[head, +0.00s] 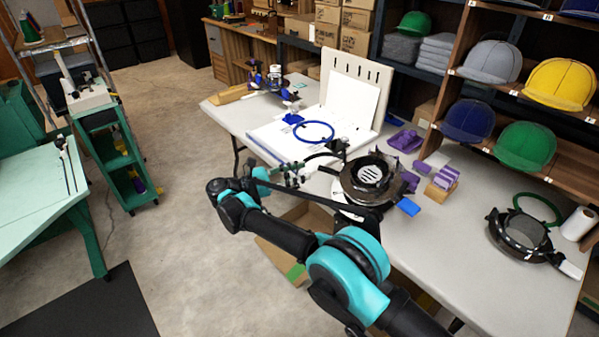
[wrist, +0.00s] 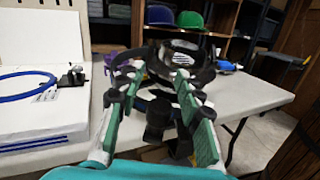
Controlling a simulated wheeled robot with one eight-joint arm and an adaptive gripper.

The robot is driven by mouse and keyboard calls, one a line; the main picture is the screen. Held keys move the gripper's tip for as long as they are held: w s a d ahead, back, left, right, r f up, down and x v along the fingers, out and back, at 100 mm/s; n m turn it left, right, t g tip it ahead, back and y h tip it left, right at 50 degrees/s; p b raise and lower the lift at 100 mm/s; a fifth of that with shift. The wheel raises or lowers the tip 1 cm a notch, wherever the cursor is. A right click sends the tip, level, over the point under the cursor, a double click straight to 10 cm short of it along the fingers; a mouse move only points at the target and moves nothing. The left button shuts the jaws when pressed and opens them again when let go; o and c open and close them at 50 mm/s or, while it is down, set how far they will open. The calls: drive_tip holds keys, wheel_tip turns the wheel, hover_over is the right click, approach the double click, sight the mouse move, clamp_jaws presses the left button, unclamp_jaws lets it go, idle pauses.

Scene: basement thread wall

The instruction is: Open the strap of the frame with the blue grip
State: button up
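A round black cap frame (head: 372,180) stands on the table's near edge, with a blue grip (head: 408,206) at its right side. It also shows beyond my fingers in the wrist view (wrist: 178,50), where a small blue part (wrist: 226,66) shows to its right. A dark curved band (head: 322,157) at the frame's left looks like its strap; whether it is latched I cannot tell. My gripper (head: 304,174) is just left of the frame. In the wrist view its green-padded fingers (wrist: 159,78) are apart, with dark frame parts behind and between them. Contact is unclear.
A second black frame (head: 520,235) with a white grip lies at the right of the table. A blue hoop (head: 314,131) lies on a white board behind my gripper. Purple blocks (head: 405,140) lie behind the frame. Cap shelves (head: 500,110) rise at the back right.

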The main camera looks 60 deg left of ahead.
wheel_tip(320, 180, up, 10)
idle(0.6)
drive_tip(key=shift+c, duration=0.6)
